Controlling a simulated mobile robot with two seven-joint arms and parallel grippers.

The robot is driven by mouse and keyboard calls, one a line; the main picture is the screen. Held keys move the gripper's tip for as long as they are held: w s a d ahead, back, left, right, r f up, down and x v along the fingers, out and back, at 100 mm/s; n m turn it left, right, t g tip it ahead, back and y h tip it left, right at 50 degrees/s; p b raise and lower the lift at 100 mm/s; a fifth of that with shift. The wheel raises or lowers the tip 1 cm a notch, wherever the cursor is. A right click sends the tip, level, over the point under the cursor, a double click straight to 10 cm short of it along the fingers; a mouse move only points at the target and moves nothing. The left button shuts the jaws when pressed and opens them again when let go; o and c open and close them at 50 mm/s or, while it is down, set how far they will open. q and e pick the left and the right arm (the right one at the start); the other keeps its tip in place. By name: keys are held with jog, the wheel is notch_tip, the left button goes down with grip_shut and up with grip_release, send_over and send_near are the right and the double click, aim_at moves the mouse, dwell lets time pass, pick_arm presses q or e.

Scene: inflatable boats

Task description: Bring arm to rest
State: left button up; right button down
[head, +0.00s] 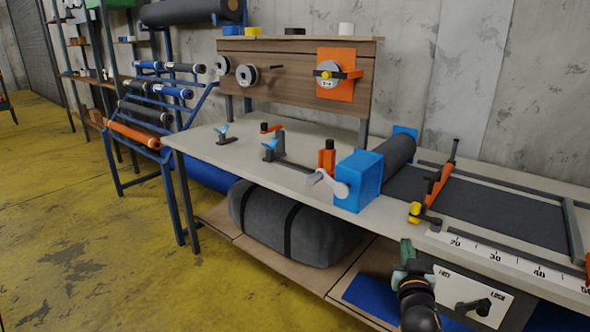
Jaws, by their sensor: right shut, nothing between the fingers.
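My right gripper (406,250) comes in from the bottom of the head view on its dark arm. It is in front of the workbench (245,155), close to the bench's front edge, and seems shut and empty. The white scale strip (510,258) and the orange-and-yellow clamp-like tool (436,185) on the bench are just beyond it. I cannot tell whether the gripper touches the bench edge. My left gripper is not in view.
A blue block with a crank (360,180) holds a dark roll at the bench's middle. A grey bundle (290,225) lies on the lower shelf. A panel with a black handle (474,305) is right of my gripper. The yellow floor (90,240) at left is open.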

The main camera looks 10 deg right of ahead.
jog(key=s+a+f+n+g+y, duration=0.2)
jog(key=s+a+f+y, duration=0.1)
jog(key=s+a+f, duration=0.4)
jog(key=s+a+f+n+g+y, duration=0.25)
jog(key=s+a+f, duration=0.35)
jog(key=f, duration=0.4)
jog(key=s+a+f+n+g+y, duration=0.1)
jog(key=s+a+f+y, duration=0.2)
jog(key=s, duration=0.5)
jog(key=s+a+f+n+g+y, duration=0.1)
jog(key=s+a+f+g, duration=0.1)
jog(key=s+a+f, duration=0.45)
pick_arm(q)
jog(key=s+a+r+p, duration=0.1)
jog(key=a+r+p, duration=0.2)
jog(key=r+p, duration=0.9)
jog(key=p, duration=0.4)
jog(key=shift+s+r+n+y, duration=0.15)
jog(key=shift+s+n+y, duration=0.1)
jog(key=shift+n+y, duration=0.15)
pick_arm(e)
jog(key=s+d+r, duration=0.1)
jog(key=s+r, duration=0.1)
jog(key=r, duration=0.5)
jog(key=s+d+r, duration=0.2)
jog(key=r, duration=0.6)
jog(key=shift+d+h, duration=0.3)
jog(key=shift+h, duration=0.05)
jog(key=shift+d, duration=0.1)
